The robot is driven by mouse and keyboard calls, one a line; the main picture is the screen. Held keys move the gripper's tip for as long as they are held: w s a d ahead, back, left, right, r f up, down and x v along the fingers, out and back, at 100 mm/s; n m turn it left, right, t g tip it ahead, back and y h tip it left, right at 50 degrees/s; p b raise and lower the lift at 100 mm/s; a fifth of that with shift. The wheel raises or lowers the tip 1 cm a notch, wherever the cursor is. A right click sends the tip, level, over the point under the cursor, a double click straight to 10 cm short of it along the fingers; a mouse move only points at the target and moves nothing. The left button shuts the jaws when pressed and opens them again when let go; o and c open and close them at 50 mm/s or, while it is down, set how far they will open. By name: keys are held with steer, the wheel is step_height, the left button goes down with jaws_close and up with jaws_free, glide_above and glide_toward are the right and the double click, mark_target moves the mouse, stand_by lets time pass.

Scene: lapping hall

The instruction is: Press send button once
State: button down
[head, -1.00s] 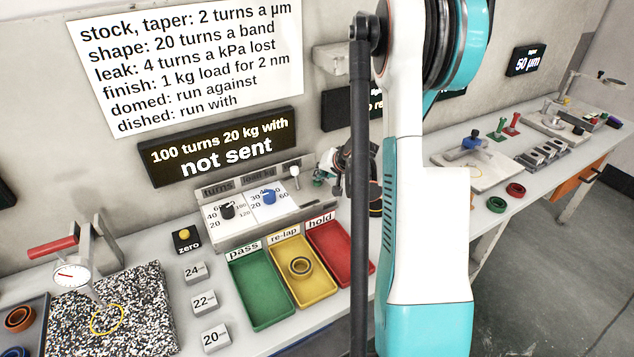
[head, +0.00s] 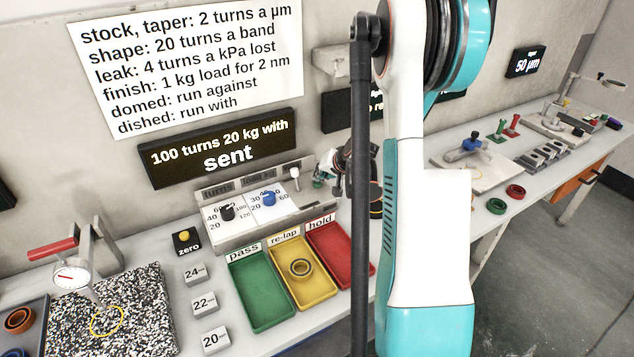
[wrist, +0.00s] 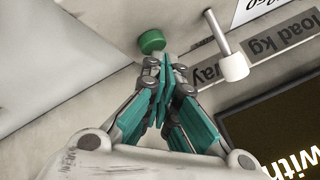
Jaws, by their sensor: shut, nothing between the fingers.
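A green round button (wrist: 151,41) shows in the wrist view just past my fingertips. My gripper (wrist: 160,72) is shut and empty, with its tips close to the button's lower edge; I cannot tell whether they touch. In the head view my gripper (head: 322,168) is small and partly hidden behind my arm, at the right end of the dial panel (head: 240,236). The black display (head: 218,146) above the panel reads "100 turns 20 kg with sent".
A white-tipped lever (wrist: 235,66) stands right of the fingers in the wrist view. Green, yellow (head: 318,285) and red trays lie in front of the panel; a ring (head: 300,268) is in the yellow one. A dial gauge (head: 72,275) stands at left.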

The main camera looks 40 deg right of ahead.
steer(key=shift+r, duration=0.5)
steer(key=shift+r, duration=0.15)
steer(key=shift+r+p, duration=1.7)
steer(key=shift+r, duration=0.65)
